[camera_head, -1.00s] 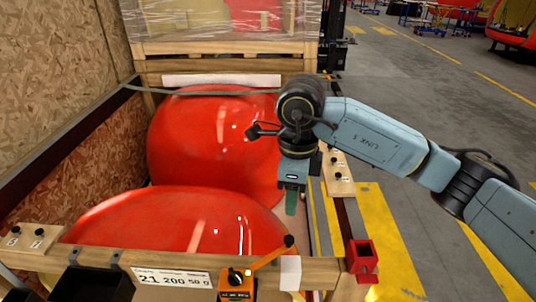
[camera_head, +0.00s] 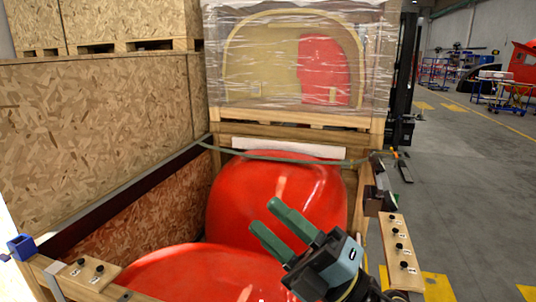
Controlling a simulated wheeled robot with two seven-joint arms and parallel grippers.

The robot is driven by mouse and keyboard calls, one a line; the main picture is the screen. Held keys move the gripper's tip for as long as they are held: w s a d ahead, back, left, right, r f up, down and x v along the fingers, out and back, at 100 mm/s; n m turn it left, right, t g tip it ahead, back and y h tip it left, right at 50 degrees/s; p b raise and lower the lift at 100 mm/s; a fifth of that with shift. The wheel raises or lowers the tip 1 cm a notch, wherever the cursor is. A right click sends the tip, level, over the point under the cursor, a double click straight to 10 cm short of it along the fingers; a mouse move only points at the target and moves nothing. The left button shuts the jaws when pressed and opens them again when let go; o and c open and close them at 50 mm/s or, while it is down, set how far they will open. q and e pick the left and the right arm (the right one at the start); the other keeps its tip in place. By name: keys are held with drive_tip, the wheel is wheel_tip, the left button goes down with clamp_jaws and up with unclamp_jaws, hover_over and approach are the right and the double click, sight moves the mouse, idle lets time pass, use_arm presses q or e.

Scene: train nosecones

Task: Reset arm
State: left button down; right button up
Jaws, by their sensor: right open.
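My right gripper (camera_head: 280,232) shows at the lower middle, in front of the red nosecones. Its two green fingers are apart with nothing between them, and they point up and to the left. Behind it a large glossy red nosecone (camera_head: 240,200) sits in a wooden crate. A second red nosecone (camera_head: 190,275) lies nearer, cut off by the bottom edge. I cannot tell from this view how far the gripper is from either surface. My left gripper is not in view.
A strap (camera_head: 290,157) crosses the crate's far end. Wooden blocks with black knobs stand at the right (camera_head: 398,250) and left (camera_head: 90,272). A blue corner piece (camera_head: 21,247) is at far left. A wrapped crate (camera_head: 300,60) stands behind. Open floor (camera_head: 470,190) lies right.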

drive_tip(key=w+d+f+m+t+h, duration=0.4)
drive_tip(key=d+m+t+h, duration=0.45)
drive_tip(key=m, duration=0.45)
drive_tip(key=s+d+f+m+g+h, duration=0.25)
drive_tip(key=d+f+m+h, duration=0.35)
drive_tip(key=f, duration=0.3)
drive_tip(key=s+d+f+m+g+h, duration=0.1)
drive_tip(key=d+f+m+g+h, duration=0.25)
drive_tip(key=f+m+h, duration=0.45)
drive_tip(key=s+d+f+m+g+y, duration=0.1)
drive_tip(key=s+f+g, duration=0.4)
drive_tip(key=s+f, duration=0.3)
drive_tip(key=s+d+f+m+g, duration=0.15)
drive_tip(key=s+f+g, duration=0.4)
drive_tip(key=s, duration=0.55)
wheel_tip(320, 180, down, 28)
drive_tip(key=s+g+b, duration=0.1)
drive_tip(key=s+b, duration=0.1)
drive_tip(key=s+d+f+g+b, duration=0.1)
drive_tip(key=s+d+f, duration=0.2)
drive_tip(key=s+f, duration=1.2)
drive_tip(key=shift+s+d+f+n, duration=0.15)
drive_tip(key=shift+s+f+n, duration=0.2)
drive_tip(key=shift+s, duration=0.2)
